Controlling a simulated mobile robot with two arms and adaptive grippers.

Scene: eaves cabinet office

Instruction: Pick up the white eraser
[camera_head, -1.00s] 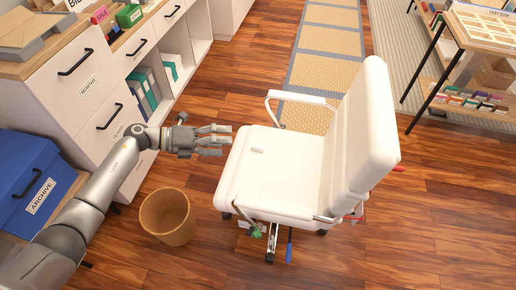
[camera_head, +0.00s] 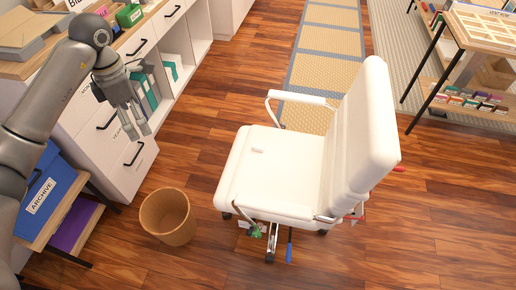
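The white eraser (camera_head: 257,150) is a small pale block lying on the seat of the white office chair (camera_head: 284,168). My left gripper (camera_head: 139,133) hangs with its fingers pointing down in front of the white drawer cabinet, well to the left of the chair and apart from the eraser. Its fingers look spread, with nothing seen between them. My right gripper is not in view.
A round wastebasket (camera_head: 167,216) stands on the floor left of the chair. A blue archive box (camera_head: 46,189) sits on a low shelf at the left. A shelf table (camera_head: 487,32) stands at the upper right. Wood floor is clear at the lower right.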

